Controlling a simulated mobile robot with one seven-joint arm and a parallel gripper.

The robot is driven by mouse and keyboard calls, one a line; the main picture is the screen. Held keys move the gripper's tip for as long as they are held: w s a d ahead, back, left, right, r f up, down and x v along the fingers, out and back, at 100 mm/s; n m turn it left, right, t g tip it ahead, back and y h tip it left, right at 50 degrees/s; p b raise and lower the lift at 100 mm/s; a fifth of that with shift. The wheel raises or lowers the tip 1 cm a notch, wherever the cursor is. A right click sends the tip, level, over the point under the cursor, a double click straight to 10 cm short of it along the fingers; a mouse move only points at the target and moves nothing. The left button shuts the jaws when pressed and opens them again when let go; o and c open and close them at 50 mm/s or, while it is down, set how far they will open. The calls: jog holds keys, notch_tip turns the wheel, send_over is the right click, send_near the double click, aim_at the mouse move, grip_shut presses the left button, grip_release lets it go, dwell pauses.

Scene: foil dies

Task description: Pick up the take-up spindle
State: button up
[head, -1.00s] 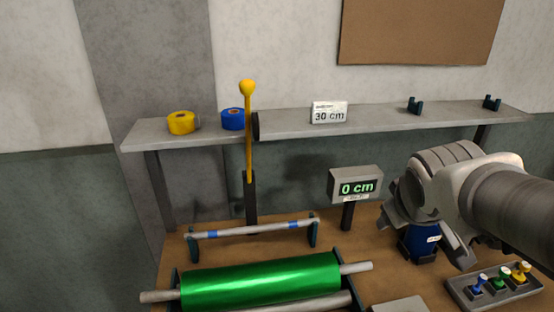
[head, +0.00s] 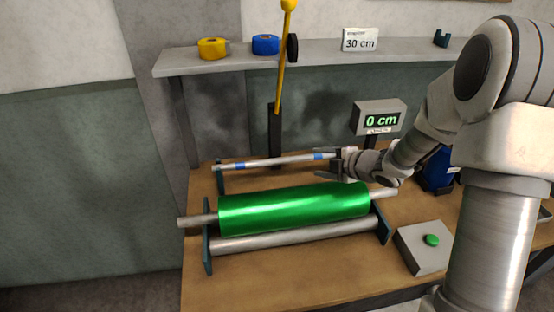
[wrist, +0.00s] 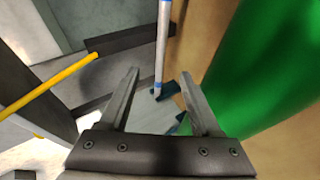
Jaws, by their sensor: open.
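The take-up spindle appears to be the thin silver rod with two blue bands (head: 270,162); it lies level on low dark stands behind the green foil roll (head: 290,208). My gripper (head: 328,165) is open at the spindle's right end, and its own wrist partly hides that end and stand. In the wrist view the spindle (wrist: 163,45) runs away from my gripper (wrist: 160,73), lined up between the two parted fingertips. No contact shows, and I cannot tell the exact height gap. The green roll (wrist: 262,65) is close on the right there.
A yellow-knobbed lever (head: 282,65) rises behind the spindle. A readout showing 0 cm (head: 380,118) stands behind my arm. A box with a green button (head: 425,246) is at front right. A shelf (head: 200,64) holds yellow and blue tape rolls.

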jog(key=shift+s+a+f, duration=0.1)
jog(key=shift+a+f, duration=0.25)
jog(key=shift+f, duration=0.1)
jog(key=shift+a+f+y, duration=0.2)
jog(key=shift+a+y, duration=0.05)
jog(key=shift+y, duration=0.05)
send_near(279, 161)
notch_tip(279, 161, down, 2)
jog(key=w+a, duration=0.1)
jog(key=w, duration=0.1)
jog(key=shift+a+r+p+x, duration=0.15)
jog(key=shift+p+x, duration=0.25)
jog(key=shift+x, duration=1)
jog(key=shift+a+r+p+x, duration=0.15)
jog(key=shift+p+x, duration=0.2)
jog(key=shift+x, duration=1.1)
jog(key=shift+s, duration=0.1)
grip_shut()
